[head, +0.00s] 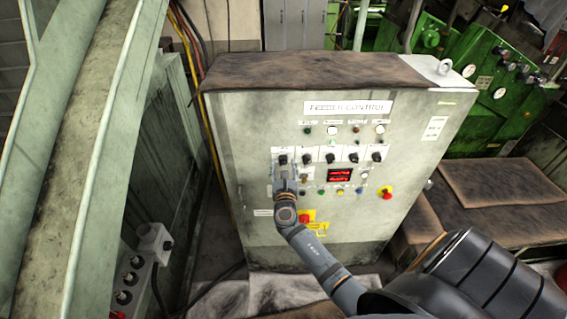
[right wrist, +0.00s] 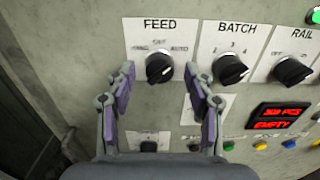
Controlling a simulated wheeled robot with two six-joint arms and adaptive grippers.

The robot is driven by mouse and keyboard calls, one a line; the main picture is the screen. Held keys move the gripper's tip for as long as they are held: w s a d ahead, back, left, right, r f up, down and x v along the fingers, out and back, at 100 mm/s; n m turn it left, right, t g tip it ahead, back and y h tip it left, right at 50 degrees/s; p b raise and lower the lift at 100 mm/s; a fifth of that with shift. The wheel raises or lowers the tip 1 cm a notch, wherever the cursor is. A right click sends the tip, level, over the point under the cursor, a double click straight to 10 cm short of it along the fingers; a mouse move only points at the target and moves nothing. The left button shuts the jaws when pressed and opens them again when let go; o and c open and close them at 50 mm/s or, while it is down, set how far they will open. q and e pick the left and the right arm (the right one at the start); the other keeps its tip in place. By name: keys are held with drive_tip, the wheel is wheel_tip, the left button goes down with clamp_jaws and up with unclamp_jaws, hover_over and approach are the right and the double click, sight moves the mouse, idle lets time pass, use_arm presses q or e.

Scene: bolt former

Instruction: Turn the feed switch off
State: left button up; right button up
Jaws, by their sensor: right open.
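The feed switch (right wrist: 159,68) is a black rotary knob on a white plate marked FEED, with small position labels above it, one at right reading AUTO. Its ridge looks slanted toward the upper right, on the AUTO side. In the head view the feed switch (head: 283,159) is the leftmost in a row of knobs on the feeder control cabinet (head: 255,130). My right gripper (right wrist: 160,76) is open, its two fingers apart on the left and right of the knob, with no clear contact. It shows in the head view (head: 284,168) just at the knob. My left gripper is out of view.
The BATCH knob (right wrist: 230,69) and RAIL knob (right wrist: 292,71) sit to the right of the feed switch, close to my right finger. A red display (head: 341,175) and several buttons are lower.

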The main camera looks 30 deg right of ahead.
drive_tip(key=shift+w+d, duration=0.1)
drive_tip(key=shift+w, duration=0.2)
clamp_jaws()
drive_tip(key=shift+n, duration=0.3)
drive_tip(key=n+p, duration=0.2)
drive_tip(key=n, duration=0.2)
drive_tip(key=shift+r+p, duration=0.1)
drive_tip(key=shift+p, duration=0.25)
drive_tip(key=shift+n+p, duration=0.35)
drive_tip(key=shift+n, duration=1.65)
